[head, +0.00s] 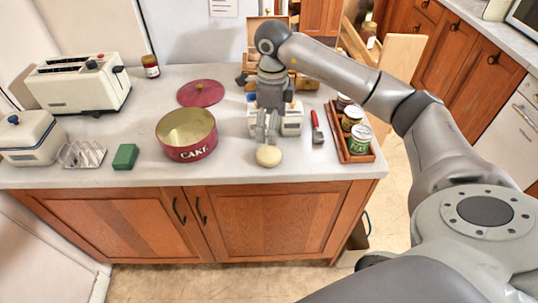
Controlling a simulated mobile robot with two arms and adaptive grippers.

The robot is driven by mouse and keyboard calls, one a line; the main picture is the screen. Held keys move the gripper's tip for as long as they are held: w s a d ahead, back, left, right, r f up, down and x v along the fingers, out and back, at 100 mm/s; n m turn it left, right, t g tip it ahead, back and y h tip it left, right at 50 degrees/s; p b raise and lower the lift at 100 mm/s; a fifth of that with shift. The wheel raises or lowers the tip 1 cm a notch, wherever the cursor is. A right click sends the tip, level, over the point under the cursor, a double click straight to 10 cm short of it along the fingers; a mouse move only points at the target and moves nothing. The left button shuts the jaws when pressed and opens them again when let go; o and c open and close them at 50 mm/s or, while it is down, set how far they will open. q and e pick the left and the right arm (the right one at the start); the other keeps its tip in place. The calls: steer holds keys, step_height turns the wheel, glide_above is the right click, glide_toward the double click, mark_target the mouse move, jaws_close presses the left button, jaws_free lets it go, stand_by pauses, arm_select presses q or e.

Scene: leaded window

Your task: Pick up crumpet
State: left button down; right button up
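The crumpet (268,156) is a small round pale disc on the worktop, near its front edge and right of the cake tin. My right gripper (267,140) points down just behind and above it. The fingertips look very close to the crumpet, and I cannot tell whether they touch it. The finger gap is too small in the picture to tell open from shut. The crumpet rests on the worktop. My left gripper is not in view.
A red cake tin (187,134) stands open, its lid (200,93) behind it. A green block (125,156), toast rack (82,155) and toaster (80,82) are left. A white appliance (291,120) is behind my gripper; a red-handled tool (317,127) and jar tray (349,154) are right.

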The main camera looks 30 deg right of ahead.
steer(key=p, duration=0.1)
glide_above(270, 153)
steer(key=f, duration=0.5)
steer(key=shift+s+d+f, duration=0.1)
steer(key=shift+s+f, duration=0.05)
steer(key=shift+s, duration=0.1)
steer(key=shift+f+p, duration=0.25)
steer(key=shift+p, duration=0.15)
steer(key=f, duration=0.1)
steer(key=f+p, duration=0.1)
steer(key=f, duration=0.1)
steer(key=f+p, duration=0.1)
steer(key=shift+w+f, duration=0.2)
steer(key=shift+w, duration=0.05)
steer(key=shift+f, duration=0.25)
steer(key=c, duration=1.1)
steer(key=shift+r, duration=0.2)
